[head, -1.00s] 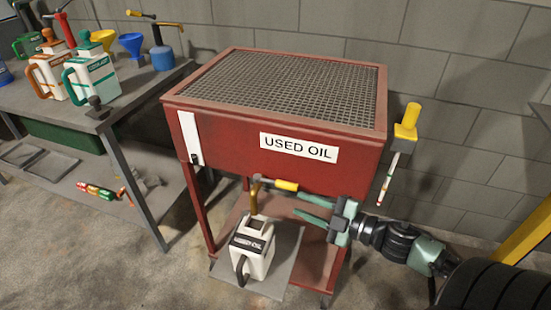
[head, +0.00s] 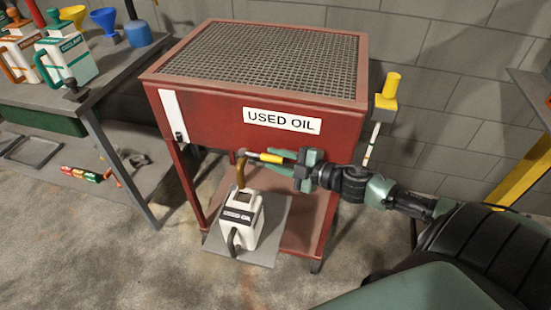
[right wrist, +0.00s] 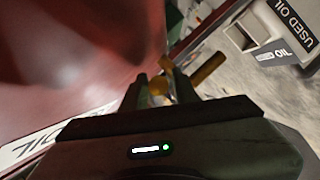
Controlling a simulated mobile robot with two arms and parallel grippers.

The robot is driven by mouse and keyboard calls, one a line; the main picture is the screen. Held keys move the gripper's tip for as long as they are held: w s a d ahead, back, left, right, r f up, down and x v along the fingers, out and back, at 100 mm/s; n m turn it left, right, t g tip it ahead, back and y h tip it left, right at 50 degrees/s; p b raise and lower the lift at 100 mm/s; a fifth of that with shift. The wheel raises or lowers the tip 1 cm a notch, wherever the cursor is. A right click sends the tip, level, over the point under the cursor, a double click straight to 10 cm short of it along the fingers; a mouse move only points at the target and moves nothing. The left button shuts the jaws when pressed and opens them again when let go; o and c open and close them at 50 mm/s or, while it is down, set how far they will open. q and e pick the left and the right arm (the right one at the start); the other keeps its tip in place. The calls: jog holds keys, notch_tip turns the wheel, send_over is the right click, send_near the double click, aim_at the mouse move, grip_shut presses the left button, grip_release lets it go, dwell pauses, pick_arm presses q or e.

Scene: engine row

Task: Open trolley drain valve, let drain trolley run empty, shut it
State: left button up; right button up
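The drain trolley (head: 205,116) is a red box on legs with a mesh top and a "USED OIL" label. Under its front, a brass spout (head: 240,172) points down over a white "USED OIL" jug (head: 240,222). The drain valve's yellow lever (head: 265,157) sticks out sideways to the right of the spout. My right gripper (head: 278,160) is around the lever with its fingers apart, one above and one below. In the right wrist view, the yellow lever end (right wrist: 159,86) lies between the fingertips. No oil flow is visible. My left gripper is not in view.
A yellow-topped gauge rod (head: 386,92) stands at the trolley's right. A grey bench (head: 100,85) with jugs and funnels is at left. Open floor lies in front.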

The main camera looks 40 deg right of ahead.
grip_shut()
jog(key=shift+a, duration=0.1)
dwell(1.4)
